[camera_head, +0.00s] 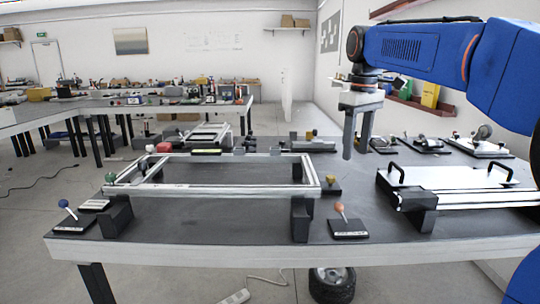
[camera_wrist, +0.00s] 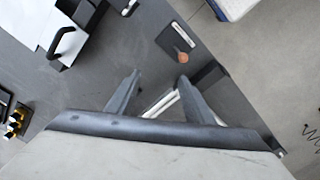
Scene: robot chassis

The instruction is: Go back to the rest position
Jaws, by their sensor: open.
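My gripper (camera_head: 356,150) hangs from my blue arm above the table, pointing down, between the aluminium frame and the white plate. In the wrist view my gripper (camera_wrist: 158,76) has its two grey fingers apart. I see nothing held between them; pale rails show in the gap, lower down. The fingers look clear of the table objects, though their exact height is hard to judge.
The dark table (camera_head: 230,222) carries an aluminium frame (camera_head: 225,189) on black blocks, an orange-ball lever (camera_head: 340,210), a blue-ball lever (camera_head: 65,205) and a white plate (camera_head: 450,177) with black handles at right. Several small fixtures stand behind. The air above the frame is free.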

